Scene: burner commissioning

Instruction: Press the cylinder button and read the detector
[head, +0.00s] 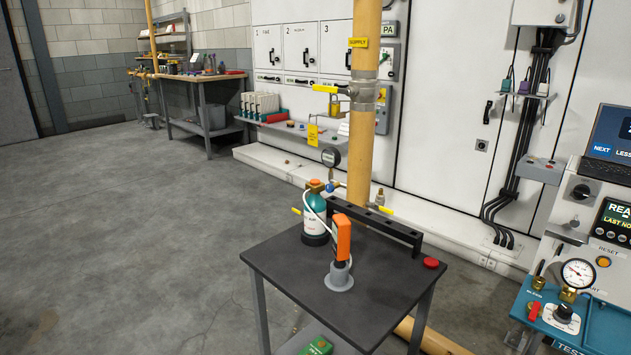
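A teal cylinder (315,212) with a white label and an orange button-like top (316,185) stands upright at the back left of a small dark table (300,270). An orange handheld detector (343,240) stands upright in a round grey holder (339,278), in front of and to the right of the cylinder. A pale tube (316,217) runs between the cylinder's top and the detector. The detector's display cannot be read from here. Neither of my grippers is in view.
A black rail (385,232) runs along the table's back edge, with a red button (431,262) at the right. A yellow pipe (362,120) rises behind the table. A test panel (567,313) with a gauge stands at right. The floor at left is clear.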

